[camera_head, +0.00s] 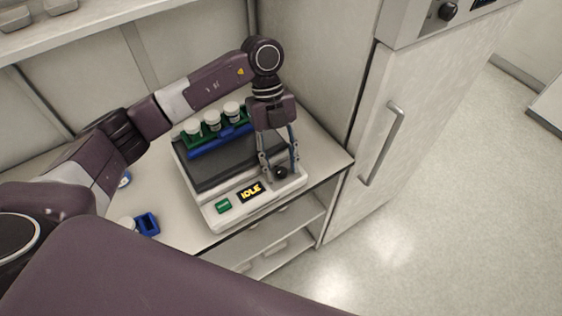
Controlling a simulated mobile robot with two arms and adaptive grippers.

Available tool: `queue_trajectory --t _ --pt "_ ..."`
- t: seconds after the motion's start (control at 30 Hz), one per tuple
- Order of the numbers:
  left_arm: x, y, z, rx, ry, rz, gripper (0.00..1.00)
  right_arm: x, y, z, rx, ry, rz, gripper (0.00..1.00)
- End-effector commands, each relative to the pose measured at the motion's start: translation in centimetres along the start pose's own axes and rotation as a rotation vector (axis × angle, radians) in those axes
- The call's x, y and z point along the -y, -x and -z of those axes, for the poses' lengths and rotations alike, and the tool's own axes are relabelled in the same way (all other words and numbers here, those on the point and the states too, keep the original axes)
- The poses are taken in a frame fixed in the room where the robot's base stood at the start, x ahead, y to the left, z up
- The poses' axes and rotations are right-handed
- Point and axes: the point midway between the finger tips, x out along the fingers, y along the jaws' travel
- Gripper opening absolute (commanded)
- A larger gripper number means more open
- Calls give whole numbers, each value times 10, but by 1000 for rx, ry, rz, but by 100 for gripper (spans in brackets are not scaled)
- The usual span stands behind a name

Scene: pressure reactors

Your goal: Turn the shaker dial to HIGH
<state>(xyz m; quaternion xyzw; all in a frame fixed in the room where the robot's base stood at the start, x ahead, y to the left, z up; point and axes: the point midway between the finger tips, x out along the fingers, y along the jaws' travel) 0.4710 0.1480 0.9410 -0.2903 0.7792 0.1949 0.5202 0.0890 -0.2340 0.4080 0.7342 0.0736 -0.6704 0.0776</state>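The shaker (218,212) is a white box with a dark top plate, standing on the counter. Its front panel has a display (250,192) reading IDLE, a green button (223,206) and a small black dial (281,173) at the right end. My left gripper (281,170) reaches down over the front panel. Its two fingers are apart, one on each side of the dial, and I see no clear contact with it. The dial's pointer and markings are too small to read. My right gripper is not in view.
A blue and green rack (204,148) with white-capped vials (213,118) sits at the back of the shaker, close behind my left gripper. A small blue holder (148,224) stands left on the counter. A tall cabinet with a handle (383,143) stands to the right.

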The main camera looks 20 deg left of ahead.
Motion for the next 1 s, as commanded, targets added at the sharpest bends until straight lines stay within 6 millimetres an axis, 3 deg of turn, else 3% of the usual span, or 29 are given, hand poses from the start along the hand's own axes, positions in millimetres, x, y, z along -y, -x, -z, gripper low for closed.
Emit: queue_trajectory --t 0.3,0.63,1.0 --pt "0 -4 0 0 -2 1 38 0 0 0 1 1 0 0" --pt "0 -3 0 0 -2 1 1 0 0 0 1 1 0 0" --pt "2 -4 0 1 -50 -17 0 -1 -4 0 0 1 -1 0"
